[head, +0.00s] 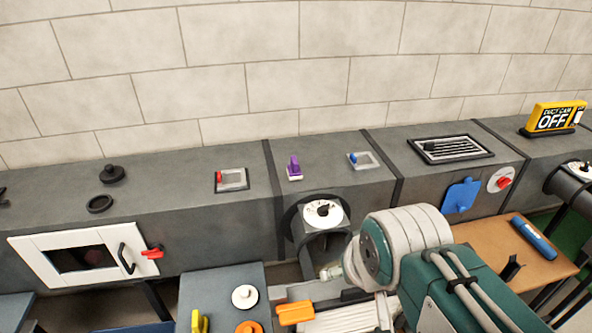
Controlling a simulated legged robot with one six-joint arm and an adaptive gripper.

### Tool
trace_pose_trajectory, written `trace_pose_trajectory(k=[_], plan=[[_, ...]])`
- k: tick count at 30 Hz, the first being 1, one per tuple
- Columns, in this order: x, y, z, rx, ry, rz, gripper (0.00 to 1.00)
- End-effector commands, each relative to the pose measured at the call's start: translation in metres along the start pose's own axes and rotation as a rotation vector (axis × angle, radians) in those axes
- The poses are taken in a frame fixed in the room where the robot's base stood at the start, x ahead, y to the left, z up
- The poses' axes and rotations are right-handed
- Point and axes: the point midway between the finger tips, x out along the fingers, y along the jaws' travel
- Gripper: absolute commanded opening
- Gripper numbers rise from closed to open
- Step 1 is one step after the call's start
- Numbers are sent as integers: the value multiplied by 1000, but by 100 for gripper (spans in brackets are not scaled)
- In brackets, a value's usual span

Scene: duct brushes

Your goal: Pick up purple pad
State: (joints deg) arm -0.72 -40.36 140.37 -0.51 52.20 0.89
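The purple pad (294,165) stands upright on top of the grey duct, near the middle of the head view. It has a purple grip over a pale base. My arm reaches in from the bottom right, in front of the duct and below and right of the pad. My gripper's fingers cannot be made out clearly; a small pale part shows at the arm's left side. Nothing of my arm touches the pad.
A blue-handled piece in a square frame (363,160) and a red-handled one (231,179) flank the pad. A white dial (323,213) is below it. A slotted grille (451,149) and yellow OFF sign (552,118) are to the right. The duct top around the pad is clear.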

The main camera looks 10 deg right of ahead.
Motion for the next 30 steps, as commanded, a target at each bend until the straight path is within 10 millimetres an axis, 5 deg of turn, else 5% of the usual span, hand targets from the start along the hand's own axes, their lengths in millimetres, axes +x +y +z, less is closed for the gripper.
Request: trace_pose_trajectory(k=[14,30], plan=[[-4,3,-54,2,-28,-2,97],[20,2,-183,1,-93,-1,97]])
